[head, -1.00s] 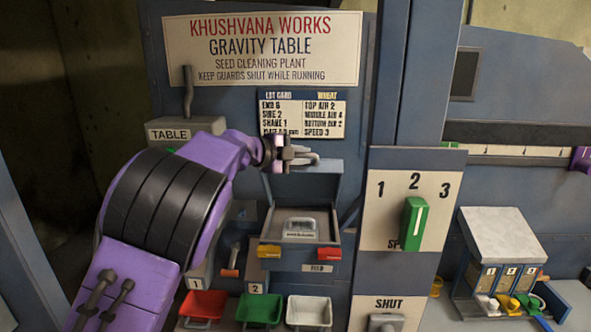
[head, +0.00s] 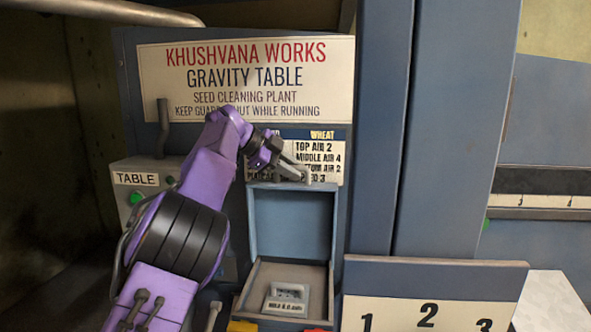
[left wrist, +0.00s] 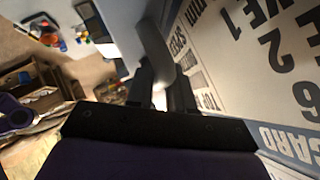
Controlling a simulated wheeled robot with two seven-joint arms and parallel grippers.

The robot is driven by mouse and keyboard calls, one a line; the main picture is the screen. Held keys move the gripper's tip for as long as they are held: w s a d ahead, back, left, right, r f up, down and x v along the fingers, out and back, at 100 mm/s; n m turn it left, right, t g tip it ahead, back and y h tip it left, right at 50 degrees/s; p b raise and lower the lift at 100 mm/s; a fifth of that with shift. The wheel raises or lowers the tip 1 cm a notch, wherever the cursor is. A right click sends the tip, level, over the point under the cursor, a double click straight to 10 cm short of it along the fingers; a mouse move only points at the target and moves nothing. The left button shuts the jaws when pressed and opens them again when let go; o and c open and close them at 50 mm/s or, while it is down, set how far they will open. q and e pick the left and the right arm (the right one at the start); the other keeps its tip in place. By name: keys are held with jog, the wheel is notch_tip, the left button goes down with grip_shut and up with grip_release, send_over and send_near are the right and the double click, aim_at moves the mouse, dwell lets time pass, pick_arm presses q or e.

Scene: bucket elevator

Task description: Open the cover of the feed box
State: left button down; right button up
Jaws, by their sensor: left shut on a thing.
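The feed box (head: 250,300) stands low in the middle of the head view, with its inside showing. Its blue-grey cover (head: 293,225) stands about upright at the back of the box, below the lot card. My left gripper (head: 300,175) is at the top edge of the cover and partly hides the card. In the left wrist view its fingers (left wrist: 160,98) are shut on a curved grey handle (left wrist: 160,55). The handle's join to the cover is hard to make out. My right gripper is not in view.
A grey block with a label (head: 288,300) lies inside the box. The grey TABLE control box (head: 137,205) with a green button is at left. The numbered speed panel (head: 430,310) is at lower right, and a blue post (head: 383,130) rises behind it.

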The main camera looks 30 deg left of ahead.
pick_arm(q)
jog(key=shift+w+f, duration=0.1)
jog(key=shift+f, duration=0.1)
jog(key=c, duration=1.1)
grip_release()
jog(key=shift+a, duration=0.1)
jog(key=shift+a+r, duration=0.1)
jog(key=b+v, duration=0.1)
jog(key=v, duration=0.9)
jog(key=shift+r+b, duration=0.2)
jog(key=shift+b, duration=0.1)
